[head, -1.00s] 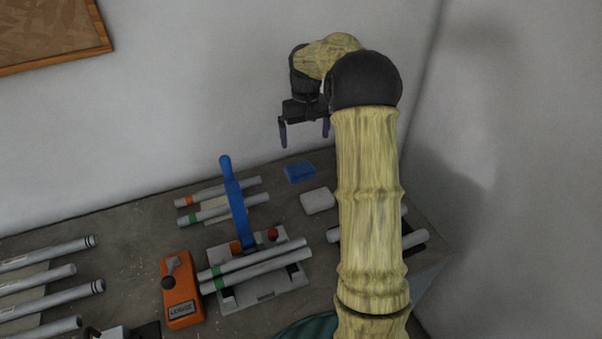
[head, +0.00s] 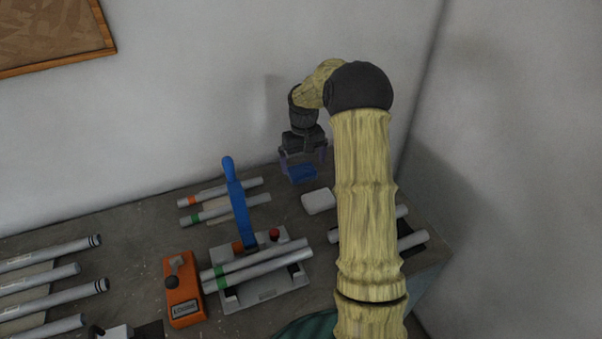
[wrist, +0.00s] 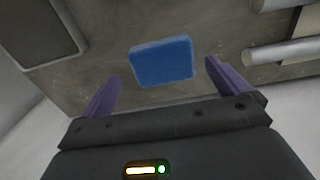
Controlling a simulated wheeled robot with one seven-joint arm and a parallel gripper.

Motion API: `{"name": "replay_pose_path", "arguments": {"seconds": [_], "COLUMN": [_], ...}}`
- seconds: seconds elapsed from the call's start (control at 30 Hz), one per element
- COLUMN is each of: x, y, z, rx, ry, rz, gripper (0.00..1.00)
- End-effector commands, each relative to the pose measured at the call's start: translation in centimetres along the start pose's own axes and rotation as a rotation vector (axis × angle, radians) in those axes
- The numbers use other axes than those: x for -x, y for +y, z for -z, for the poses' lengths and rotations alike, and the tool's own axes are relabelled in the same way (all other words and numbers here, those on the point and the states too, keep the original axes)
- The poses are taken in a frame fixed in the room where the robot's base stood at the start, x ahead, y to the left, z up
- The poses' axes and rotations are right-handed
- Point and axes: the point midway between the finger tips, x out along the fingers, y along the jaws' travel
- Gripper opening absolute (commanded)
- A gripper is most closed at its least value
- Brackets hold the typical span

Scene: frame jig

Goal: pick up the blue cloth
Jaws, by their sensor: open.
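The blue cloth (head: 301,174) is a small, flat, folded rectangle lying on the grey bench near the back wall. It also shows whole in the wrist view (wrist: 162,62), slightly above the picture's middle. My gripper (head: 304,165) is open, and in the head view its fingers come down on either side of the cloth. In the wrist view my gripper (wrist: 161,80) has its purple fingers apart, with the cloth lying between and just beyond them. The fingers hold nothing. I cannot tell the exact height left above the bench.
A white block (head: 318,201) lies just in front of the cloth. A blue lever (head: 238,205) stands on a jig at left, holding grey tubes (head: 258,263). An orange device (head: 183,292) is beside it. The wall (head: 200,110) is close behind the cloth.

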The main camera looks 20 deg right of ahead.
Motion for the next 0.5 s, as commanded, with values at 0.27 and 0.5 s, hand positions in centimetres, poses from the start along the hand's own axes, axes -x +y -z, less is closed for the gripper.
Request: {"name": "replay_pose_path", "arguments": {"seconds": [0.27,0.5], "x": [-3.5,-3.7], "y": [-0.5,-0.4], "z": [0.0,0.0], "rx": [0.009,0.008], "ry": [-0.002,0.000], "rz": [0.000,-0.001], "gripper": [1.00,1.00]}}
